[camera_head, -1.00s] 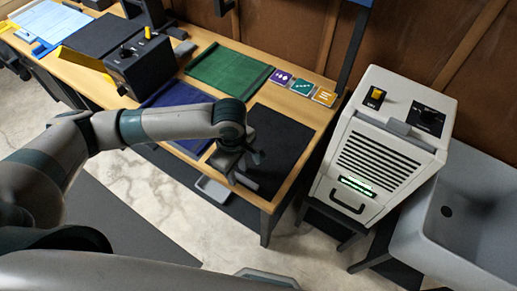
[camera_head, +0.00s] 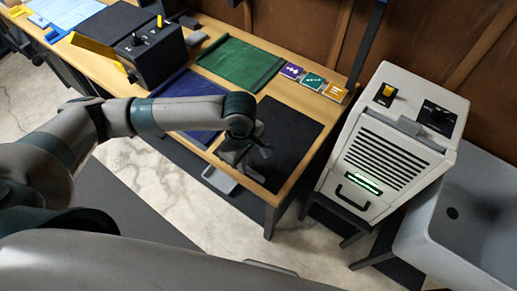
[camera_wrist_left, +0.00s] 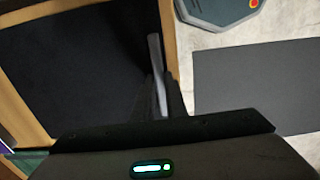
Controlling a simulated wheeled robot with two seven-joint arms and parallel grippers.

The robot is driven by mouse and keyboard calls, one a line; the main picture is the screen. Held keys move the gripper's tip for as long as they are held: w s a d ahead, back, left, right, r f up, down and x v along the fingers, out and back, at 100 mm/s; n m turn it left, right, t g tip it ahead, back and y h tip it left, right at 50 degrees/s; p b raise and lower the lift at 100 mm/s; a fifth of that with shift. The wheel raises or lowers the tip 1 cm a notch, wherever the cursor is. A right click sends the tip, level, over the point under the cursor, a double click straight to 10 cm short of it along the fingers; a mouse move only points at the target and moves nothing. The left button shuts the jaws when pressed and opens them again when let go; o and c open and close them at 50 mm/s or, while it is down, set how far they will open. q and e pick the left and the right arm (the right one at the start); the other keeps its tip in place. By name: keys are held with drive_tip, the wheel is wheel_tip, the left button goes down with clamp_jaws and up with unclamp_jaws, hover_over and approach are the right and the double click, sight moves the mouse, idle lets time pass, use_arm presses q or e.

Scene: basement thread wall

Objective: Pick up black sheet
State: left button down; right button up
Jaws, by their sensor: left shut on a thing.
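The black sheet (camera_head: 290,143) lies on the right end of the wooden workbench (camera_head: 312,98), right of a blue sheet. In the left wrist view the black sheet (camera_wrist_left: 75,70) fills the left side, with wooden bench edge around it. My left gripper (camera_head: 243,168) is at the sheet's near left edge, by the front of the bench. In the left wrist view its fingers (camera_wrist_left: 160,85) are close together at the sheet's edge, shut on it. The exact grip is dark and hard to see. My right gripper is in neither view.
A blue sheet (camera_head: 190,88) and a green sheet (camera_head: 240,63) lie on the bench. A black box with a yellow lever (camera_head: 150,50) stands left of them. A white machine (camera_head: 390,150) stands right of the bench, beside a grey sink (camera_head: 475,210).

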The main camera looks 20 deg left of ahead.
use_arm(q)
wheel_tip(320, 180, up, 10)
drive_tip(key=b, duration=0.1)
idle(0.5)
drive_tip(key=shift+f, duration=0.1)
idle(0.4)
